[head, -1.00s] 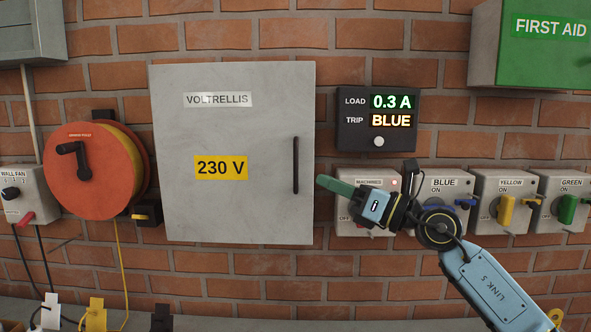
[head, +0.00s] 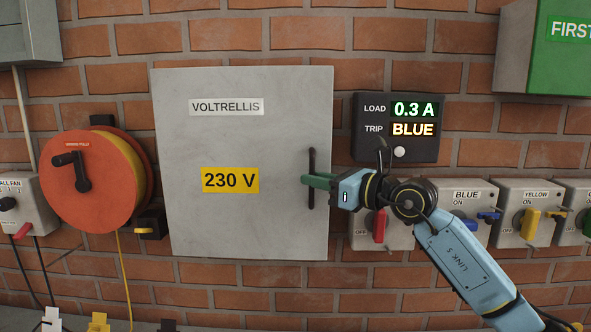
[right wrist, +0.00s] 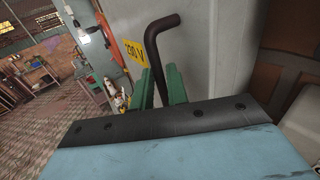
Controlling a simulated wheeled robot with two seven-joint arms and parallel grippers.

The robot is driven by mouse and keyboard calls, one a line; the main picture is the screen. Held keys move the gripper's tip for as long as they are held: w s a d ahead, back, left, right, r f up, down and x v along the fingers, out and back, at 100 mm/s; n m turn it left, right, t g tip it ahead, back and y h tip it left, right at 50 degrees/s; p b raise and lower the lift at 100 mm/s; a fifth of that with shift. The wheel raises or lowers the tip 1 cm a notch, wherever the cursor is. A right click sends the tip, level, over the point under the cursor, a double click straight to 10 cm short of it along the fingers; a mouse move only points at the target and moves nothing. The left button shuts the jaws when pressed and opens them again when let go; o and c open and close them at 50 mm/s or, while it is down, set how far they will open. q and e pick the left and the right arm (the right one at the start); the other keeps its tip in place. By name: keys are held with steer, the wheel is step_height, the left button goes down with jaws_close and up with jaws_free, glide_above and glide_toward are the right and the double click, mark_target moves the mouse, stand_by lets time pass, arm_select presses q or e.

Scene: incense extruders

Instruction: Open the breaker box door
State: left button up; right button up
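The grey breaker box door (head: 240,230) has a VOLTRELLIS label and a yellow 230 V label, and looks closed. Its black vertical bar handle (head: 311,158) is near the right edge. My right gripper (head: 318,182) reaches in from the right, its green fingers level with the handle's middle and overlapping it. In the right wrist view the bent handle (right wrist: 153,45) runs down between the two green fingers (right wrist: 160,88). The gap looks narrow, and I cannot tell whether they press on the handle. My left gripper is not in view.
A load display (head: 397,128) hangs right of the box, with switch boxes below it, including the blue one (head: 466,200), partly behind my right arm. An orange cable reel (head: 92,180) is close on the left. A green first aid box (head: 550,60) is upper right.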

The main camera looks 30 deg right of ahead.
steer(key=shift+x, duration=0.8)
steer(key=shift+s, duration=0.15)
steer(key=shift+c, duration=0.5)
jaws_close()
